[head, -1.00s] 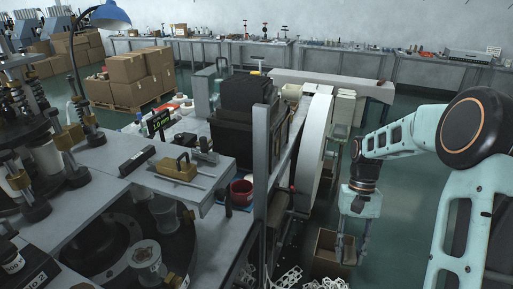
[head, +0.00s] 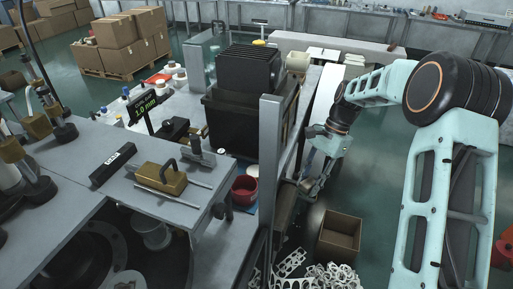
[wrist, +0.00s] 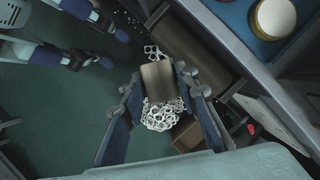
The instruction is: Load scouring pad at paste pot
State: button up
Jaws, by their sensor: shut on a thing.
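The head view does not show the pad clearly. A dark red pot (head: 244,189), perhaps the paste pot, stands left of the post, apart from the gripper. A round cream-topped thing (wrist: 275,17) on a blue surface is at the wrist view's upper right; I cannot tell whether it is the same pot.
An upright grey post (head: 269,165) stands between the pot and my gripper. An open cardboard box (head: 340,236) and a heap of white perforated scrap (head: 335,278) are on the floor below. A brass block (head: 161,177) lies on the bench.

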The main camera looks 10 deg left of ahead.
aim_at(253, 170)
jog(key=w+a+r+m+t+y, duration=0.1)
jog(key=w+a+r+m+t, duration=0.1)
jog(key=w+a+m, duration=0.5)
jog(key=w+a+r+m+t+y, duration=0.15)
jog(key=a+m, duration=0.25)
jog(key=a, duration=0.7)
jog(key=shift+m+t+h, duration=0.3)
jog(key=shift+t+h, duration=0.05)
jog(key=shift+h, duration=0.1)
jog(key=shift+s+d+f+b, duration=0.1)
jog(key=shift+s+f+b, duration=0.1)
jog(key=shift+f+b, duration=1.3)
jog(key=shift+s+d+f+b, duration=0.1)
jog(key=shift+s+f+b, duration=0.1)
jog(key=shift+f+b, duration=1.25)
jog(key=shift+f, duration=0.55)
jog(key=shift+f, duration=0.1)
notch_tip(253, 170, up, 7)
jog(key=p, duration=0.6)
